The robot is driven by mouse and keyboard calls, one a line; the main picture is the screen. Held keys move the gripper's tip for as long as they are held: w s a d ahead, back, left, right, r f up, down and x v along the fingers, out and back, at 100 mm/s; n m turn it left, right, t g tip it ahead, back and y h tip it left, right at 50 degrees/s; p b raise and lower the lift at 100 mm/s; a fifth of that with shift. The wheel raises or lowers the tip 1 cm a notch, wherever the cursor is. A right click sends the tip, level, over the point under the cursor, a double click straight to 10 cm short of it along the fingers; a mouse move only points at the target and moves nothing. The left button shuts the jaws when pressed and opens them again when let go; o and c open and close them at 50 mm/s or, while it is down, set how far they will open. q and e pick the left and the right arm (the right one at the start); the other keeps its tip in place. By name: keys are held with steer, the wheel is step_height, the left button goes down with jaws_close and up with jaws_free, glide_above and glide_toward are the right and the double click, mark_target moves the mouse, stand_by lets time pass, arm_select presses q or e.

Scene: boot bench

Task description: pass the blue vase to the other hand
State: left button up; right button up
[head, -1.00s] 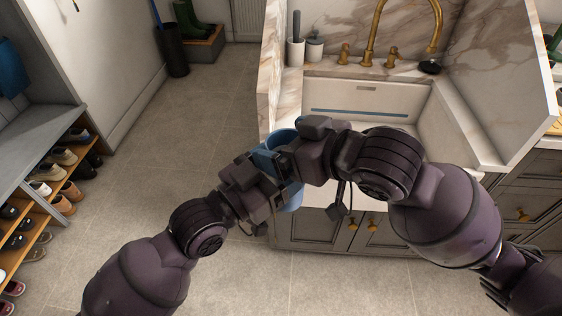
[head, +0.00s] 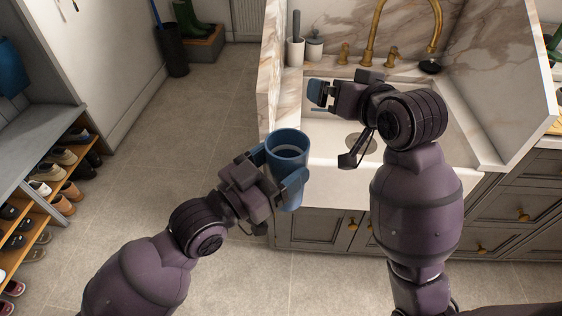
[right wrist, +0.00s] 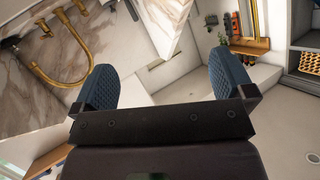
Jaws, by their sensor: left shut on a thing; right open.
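The blue vase (head: 287,146) is upright in the head view, in front of the sink's left corner, with its open top showing. The vase does not show in the right wrist view.
The white sink (head: 325,172) lies behind and below the right gripper, with a brass faucet (head: 405,30) at its back. Marble side panels (head: 268,88) rise at both sides. A shoe bench (head: 40,140) stands at left. The floor between is clear.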

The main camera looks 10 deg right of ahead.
steer(key=s+d+f+g+h, duration=0.1)
steer(key=s+d+f, duration=0.15)
steer(key=f, duration=0.45)
steer(key=s+d+f+m+h, duration=0.1)
steer(key=d+f+h, duration=0.1)
steer(key=d+f, duration=0.3)
steer(key=s+d+f+g+h, duration=0.1)
steer(key=s+d+f, duration=0.1)
steer(key=f, duration=0.6)
steer(key=s+f+n, duration=0.2)
steer(key=s+f, duration=1.4)
steer(key=s, duration=0.2)
steer(key=shift+s+n+g, duration=0.25)
steer(key=shift+n+g, duration=0.05)
